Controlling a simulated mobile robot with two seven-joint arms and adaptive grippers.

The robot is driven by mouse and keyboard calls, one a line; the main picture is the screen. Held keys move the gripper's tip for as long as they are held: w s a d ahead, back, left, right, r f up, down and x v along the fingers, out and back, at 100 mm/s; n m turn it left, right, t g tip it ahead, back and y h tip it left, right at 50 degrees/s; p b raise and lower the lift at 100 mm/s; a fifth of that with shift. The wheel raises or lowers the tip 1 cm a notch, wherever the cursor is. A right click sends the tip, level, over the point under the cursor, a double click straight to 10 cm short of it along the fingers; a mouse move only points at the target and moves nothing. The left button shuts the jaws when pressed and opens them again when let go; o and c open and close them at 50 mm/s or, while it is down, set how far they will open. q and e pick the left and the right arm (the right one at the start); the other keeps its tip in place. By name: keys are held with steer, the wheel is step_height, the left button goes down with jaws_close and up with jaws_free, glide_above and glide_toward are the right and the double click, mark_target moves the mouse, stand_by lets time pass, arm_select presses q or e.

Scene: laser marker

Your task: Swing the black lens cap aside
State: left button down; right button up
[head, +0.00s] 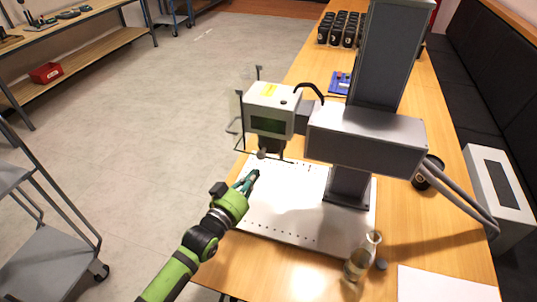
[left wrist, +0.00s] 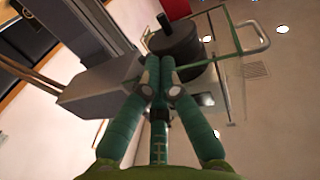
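The laser marker's head (head: 270,112) is a pale box with a dark window, held over a white perforated plate (head: 290,215). A black round part, the lens with its cap (head: 271,146), hangs under it; I cannot tell cap from lens here. In the left wrist view the dark round cap or lens (left wrist: 180,45) is just beyond the fingertips. My left gripper (head: 256,173) is below and slightly left of it, above the plate's edge. In the left wrist view its green fingers (left wrist: 160,66) meet at the tips, with nothing visible between them. My right gripper is out of view.
A thin frame (head: 240,112) stands out left of the marker head. The grey arm and column (head: 365,140) are to its right. A glass flask (head: 360,260) stands at the plate's front right corner. Black cups (head: 342,30) are at the back.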

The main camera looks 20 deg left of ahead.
arm_select(q)
steer(key=p+x, duration=0.1)
steer(key=x, duration=0.7)
steer(key=shift+w, duration=0.35)
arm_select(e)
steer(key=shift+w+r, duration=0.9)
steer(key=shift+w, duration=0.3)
arm_select(q)
steer(key=shift+w+f+m+h, duration=0.15)
steer(key=shift+m+h, duration=0.15)
steer(key=shift+h, duration=0.2)
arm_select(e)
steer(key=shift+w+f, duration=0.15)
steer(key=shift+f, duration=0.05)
